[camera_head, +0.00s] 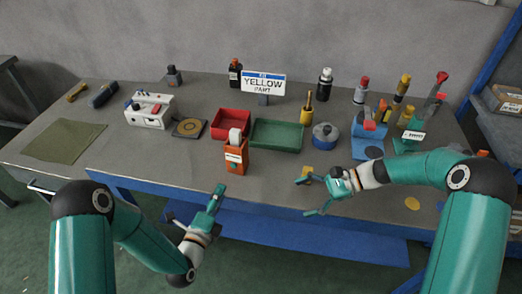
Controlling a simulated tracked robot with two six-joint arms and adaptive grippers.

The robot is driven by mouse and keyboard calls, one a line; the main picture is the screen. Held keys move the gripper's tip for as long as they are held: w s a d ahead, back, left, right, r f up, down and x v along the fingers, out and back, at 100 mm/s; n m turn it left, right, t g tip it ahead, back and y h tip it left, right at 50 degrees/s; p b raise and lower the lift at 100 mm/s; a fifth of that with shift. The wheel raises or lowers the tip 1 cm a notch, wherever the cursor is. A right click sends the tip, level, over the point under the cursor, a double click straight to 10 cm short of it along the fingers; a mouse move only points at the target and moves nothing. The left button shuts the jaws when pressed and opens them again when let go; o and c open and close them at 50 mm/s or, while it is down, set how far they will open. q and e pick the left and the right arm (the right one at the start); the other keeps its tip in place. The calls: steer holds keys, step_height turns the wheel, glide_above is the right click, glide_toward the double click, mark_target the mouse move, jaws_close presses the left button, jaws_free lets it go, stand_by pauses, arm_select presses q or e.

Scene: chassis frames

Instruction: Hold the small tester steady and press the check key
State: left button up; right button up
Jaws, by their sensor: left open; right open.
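An orange upright device (236,156) with a pale top and a white label stands near the table's front edge; it looks like the small tester. A small dark spot shows on its front, but I cannot tell whether it is the check key. My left gripper (212,199) is open and empty, in front of the table edge, below and left of the device and apart from it. My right gripper (308,195) is open over the front edge, to the right of the device. A small yellow piece (307,171) lies by its upper finger; I cannot tell whether they touch.
Behind the device are a red tray (231,119) and a green tray (277,147). A white box (149,109) and an olive cloth (64,141) are at left. Several bottles and tools crowd the right. The front-left table is clear.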

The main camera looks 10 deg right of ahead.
steer(key=w+a+r+m+t+y, duration=0.1)
steer(key=w+a+r+m+t, duration=0.15)
steer(key=w, duration=0.25)
steer(key=w+a+r+m+t+y, duration=0.1)
steer(key=w+a+r+t+y, duration=0.1)
steer(key=w+a, duration=0.3)
steer(key=m+t, duration=0.2)
steer(key=m, duration=0.1)
glide_toward(236, 145)
steer(key=shift+w+a+f+y, duration=0.4)
steer(key=shift+w+a+f, duration=0.55)
steer(key=shift+w+a, duration=0.25)
arm_select(q)
steer(key=shift+f, duration=0.1)
arm_select(e)
steer(key=shift+m, duration=0.25)
steer(key=shift+x, duration=3.7)
steer(key=c, duration=1.4)
arm_select(q)
jaws_close()
